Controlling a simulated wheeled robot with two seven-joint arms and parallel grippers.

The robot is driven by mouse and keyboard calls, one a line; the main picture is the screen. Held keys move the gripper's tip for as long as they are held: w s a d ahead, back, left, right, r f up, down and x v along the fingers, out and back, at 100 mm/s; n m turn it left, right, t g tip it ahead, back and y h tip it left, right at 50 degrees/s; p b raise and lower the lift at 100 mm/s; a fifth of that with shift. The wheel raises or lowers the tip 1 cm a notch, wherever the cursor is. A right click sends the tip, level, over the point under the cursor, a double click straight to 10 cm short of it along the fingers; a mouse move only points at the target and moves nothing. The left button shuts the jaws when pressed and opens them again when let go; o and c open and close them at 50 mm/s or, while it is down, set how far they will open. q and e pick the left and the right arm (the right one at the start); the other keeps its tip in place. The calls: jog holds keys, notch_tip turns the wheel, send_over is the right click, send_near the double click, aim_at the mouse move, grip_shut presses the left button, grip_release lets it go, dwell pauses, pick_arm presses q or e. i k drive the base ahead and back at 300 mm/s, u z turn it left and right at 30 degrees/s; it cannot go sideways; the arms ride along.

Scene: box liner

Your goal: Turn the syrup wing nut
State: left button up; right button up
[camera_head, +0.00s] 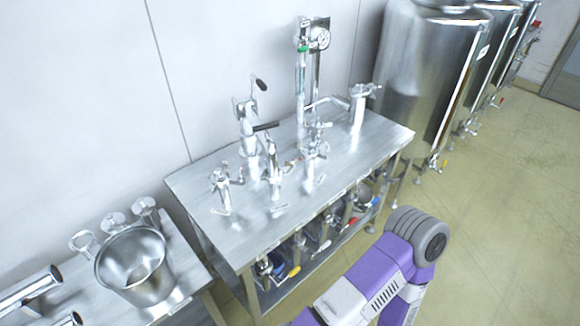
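A steel table (345,165) stands against the wall in the middle of the view, with several shiny metal valve fittings on top. A small fitting (222,190) with side handles stands near its left front, and a taller one (273,172) stands to its right. Another valve cluster (315,155) stands near the middle. I cannot tell which small part is the syrup wing nut; none is clearly readable as one. Neither of my grippers is in view. A purple and white part of my own arm shows at the bottom right, apart from the fittings.
A fitting with a black-tipped lever (247,125) and a tall pipe with a gauge (319,38) stand at the table's back. A lower shelf holds several coloured-handled valves. A steel bucket (135,265) stands lower left. Large tanks (425,75) stand at the right. The right floor is clear.

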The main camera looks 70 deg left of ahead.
aim_at(239, 179)
jog(key=z, duration=0.1)
jog(key=k, duration=1.25)
jog(key=u, duration=1.3)
